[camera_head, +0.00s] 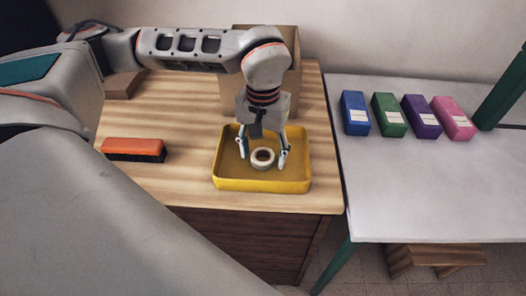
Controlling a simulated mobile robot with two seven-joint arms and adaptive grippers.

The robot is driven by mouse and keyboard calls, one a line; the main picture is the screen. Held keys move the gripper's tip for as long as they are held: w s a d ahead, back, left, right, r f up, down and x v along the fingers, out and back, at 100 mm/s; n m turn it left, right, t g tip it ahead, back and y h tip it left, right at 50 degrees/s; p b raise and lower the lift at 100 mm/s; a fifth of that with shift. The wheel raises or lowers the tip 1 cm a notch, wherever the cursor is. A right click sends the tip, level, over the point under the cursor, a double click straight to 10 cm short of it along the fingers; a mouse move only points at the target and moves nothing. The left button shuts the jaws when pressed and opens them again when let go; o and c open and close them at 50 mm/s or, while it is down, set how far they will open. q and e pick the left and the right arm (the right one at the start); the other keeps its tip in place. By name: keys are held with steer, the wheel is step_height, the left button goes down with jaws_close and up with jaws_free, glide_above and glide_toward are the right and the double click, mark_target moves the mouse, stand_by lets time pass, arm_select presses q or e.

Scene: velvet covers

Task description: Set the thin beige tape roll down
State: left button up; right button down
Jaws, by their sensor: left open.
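The thin beige tape roll (262,158) lies in the yellow tray (262,186) on the wooden cabinet top. Its dark centre hole faces up. My left gripper (264,160) points down over the tray. Its fingers are open, one on each side of the roll, and small gaps seem to show between fingertips and roll. My right gripper is not in view.
An orange brush (133,147) with dark bristles lies left of the tray. A cardboard box (284,40) stands behind my left arm. Blue, green, purple and pink boxes (389,118) stand in a row on the pale table (430,190), whose front is clear.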

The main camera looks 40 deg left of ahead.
mark_target(263, 156)
arm_select(q)
steer(key=shift+r, duration=0.1)
step_height(263, 156, up, 12)
steer(key=p, duration=0.1)
stand_by(0.4)
stand_by(0.5)
